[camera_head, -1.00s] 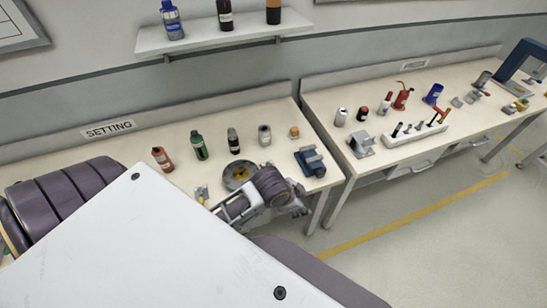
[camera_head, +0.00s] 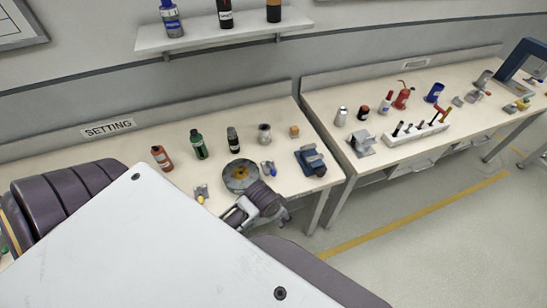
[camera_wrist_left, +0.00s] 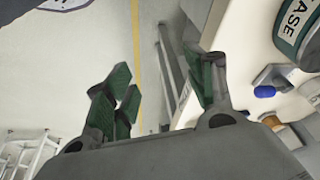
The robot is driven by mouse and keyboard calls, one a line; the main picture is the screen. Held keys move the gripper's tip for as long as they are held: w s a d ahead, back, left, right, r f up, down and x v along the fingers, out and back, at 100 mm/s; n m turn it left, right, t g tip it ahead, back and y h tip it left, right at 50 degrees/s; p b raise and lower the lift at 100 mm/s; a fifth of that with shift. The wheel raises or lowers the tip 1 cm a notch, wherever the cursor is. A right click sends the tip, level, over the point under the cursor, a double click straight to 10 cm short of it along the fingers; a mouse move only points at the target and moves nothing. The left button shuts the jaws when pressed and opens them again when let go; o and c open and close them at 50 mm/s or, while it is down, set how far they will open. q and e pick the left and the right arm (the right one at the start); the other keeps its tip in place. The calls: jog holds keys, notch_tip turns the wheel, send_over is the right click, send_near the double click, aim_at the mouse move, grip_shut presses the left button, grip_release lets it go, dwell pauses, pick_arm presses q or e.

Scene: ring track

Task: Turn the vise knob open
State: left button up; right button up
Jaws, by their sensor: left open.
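The blue vise (camera_head: 311,160) with a grey top part stands near the right end of the left bench in the head view. Floor and bench legs show past the fingers. My right gripper is not in view.
A round grease can (camera_head: 241,177) and a small bracket with a blue knob (camera_head: 268,168) stand close behind my left wrist. A yellow-knobbed piece (camera_head: 201,193) is farther left. Several bottles line the back. The right bench (camera_head: 400,157) holds more tools.

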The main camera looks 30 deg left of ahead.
pick_arm(q)
notch_tip(320, 180, down, 13)
jog(key=s+n+b, duration=0.1)
jog(key=shift+s+a+f+g, duration=0.2)
jog(key=shift+s+a+g, duration=0.05)
jog(key=shift+a+g, duration=0.15)
dwell(0.3)
dwell(0.5)
